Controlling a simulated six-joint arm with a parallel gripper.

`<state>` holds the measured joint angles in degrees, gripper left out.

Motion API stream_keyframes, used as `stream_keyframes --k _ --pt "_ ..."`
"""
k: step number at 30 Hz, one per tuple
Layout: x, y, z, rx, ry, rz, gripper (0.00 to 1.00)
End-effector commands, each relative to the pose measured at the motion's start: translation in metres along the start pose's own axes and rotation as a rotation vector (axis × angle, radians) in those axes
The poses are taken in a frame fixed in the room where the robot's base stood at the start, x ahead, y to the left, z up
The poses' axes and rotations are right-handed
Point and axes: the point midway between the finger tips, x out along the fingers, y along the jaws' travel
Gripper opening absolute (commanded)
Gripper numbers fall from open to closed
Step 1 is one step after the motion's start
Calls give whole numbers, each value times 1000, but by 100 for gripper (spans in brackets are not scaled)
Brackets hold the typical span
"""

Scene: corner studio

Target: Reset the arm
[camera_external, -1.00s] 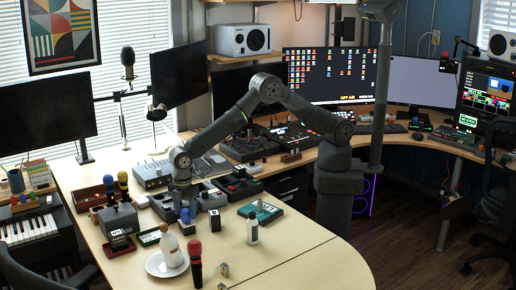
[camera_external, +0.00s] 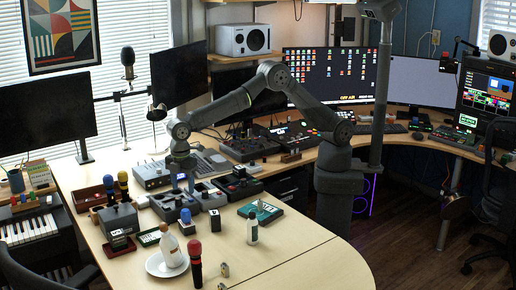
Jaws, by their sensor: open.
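My arm reaches left from its base over the light wood desk (camera_external: 290,235). My gripper (camera_external: 182,184) points down and is open, with nothing seen held between its fingers. It hovers above the dark grey divided tray (camera_external: 208,198) in the middle of the desk. A blue-topped microphone (camera_external: 186,216) stands just in front of and below it. The exact height of the fingertips over the tray is hard to tell.
A white bottle (camera_external: 170,250) on a plate (camera_external: 154,267), a red-topped microphone (camera_external: 195,262) and a small white bottle (camera_external: 252,229) stand in front. Mixers (camera_external: 250,147) and monitors (camera_external: 330,75) line the back. The desk's front right is clear.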

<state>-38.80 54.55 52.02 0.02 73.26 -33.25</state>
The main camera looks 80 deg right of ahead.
Motion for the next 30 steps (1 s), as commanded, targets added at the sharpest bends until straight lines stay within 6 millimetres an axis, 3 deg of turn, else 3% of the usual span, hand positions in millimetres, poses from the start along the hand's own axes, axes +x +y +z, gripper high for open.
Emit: stream_keyframes --k 8,23,25,30 --pt "30 -1 1 0 -4 -3 56" --pt "128 -1 1 0 -3 -3 56" --pt "109 0 -1 0 4 2 56" --pt "92 0 0 0 1 0 56"
